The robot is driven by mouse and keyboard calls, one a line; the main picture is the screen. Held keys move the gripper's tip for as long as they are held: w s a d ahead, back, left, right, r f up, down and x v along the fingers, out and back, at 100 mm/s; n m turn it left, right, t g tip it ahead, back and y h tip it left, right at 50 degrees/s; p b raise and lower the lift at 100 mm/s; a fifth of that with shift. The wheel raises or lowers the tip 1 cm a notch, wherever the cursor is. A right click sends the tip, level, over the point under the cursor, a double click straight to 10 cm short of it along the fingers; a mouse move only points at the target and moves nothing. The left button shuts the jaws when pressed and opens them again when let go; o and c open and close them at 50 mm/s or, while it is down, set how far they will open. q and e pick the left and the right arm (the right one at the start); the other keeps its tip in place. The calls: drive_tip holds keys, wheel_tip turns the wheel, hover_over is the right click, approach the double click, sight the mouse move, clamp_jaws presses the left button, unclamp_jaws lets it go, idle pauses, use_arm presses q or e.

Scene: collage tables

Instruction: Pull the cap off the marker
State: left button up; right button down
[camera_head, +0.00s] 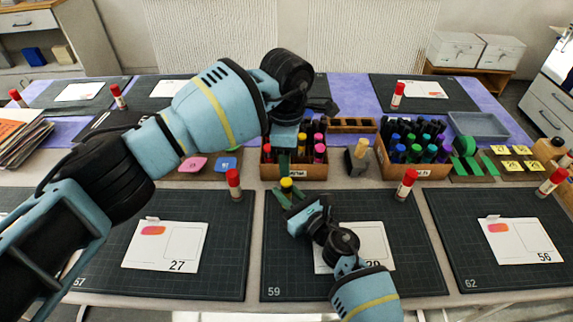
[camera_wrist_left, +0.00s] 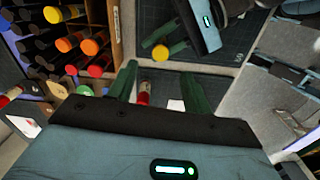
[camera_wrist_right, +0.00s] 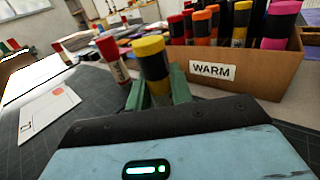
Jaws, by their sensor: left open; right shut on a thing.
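The marker (camera_wrist_right: 155,66), yellow at its top and lower part with a dark band between, stands between the green fingers of my right gripper (camera_wrist_right: 158,92). In the head view its yellow top (camera_head: 286,183) shows just in front of the warm box. My right gripper also shows in the head view (camera_head: 288,194), shut on the marker above the middle mat. My left gripper (camera_head: 284,160) is open and empty, above and behind the marker, pointing down near the warm box. In the left wrist view the marker's yellow end (camera_wrist_left: 160,52) lies beyond my left fingers (camera_wrist_left: 158,82), apart from them.
A wooden box labelled WARM (camera_wrist_right: 212,71) holds several markers close by. Another box (camera_head: 418,171) holds green, blue and purple markers. Red-capped glue sticks (camera_head: 234,184) stand near the mats. A card (camera_head: 374,240) lies on the middle mat (camera_head: 272,279).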

sight(287, 181)
use_arm(q)
drive_tip(key=shift+r+m, duration=1.05)
drive_tip(key=shift+m, duration=0.65)
drive_tip(key=shift+r+m, duration=1)
drive_tip(key=shift+m, duration=0.7)
drive_tip(key=shift+s, duration=0.1)
wheel_tip(287, 181, down, 12)
drive_tip(key=shift+c, duration=0.4)
clamp_jaws()
drive_tip(key=shift+r, duration=0.55)
drive_tip(key=shift+r, duration=0.65)
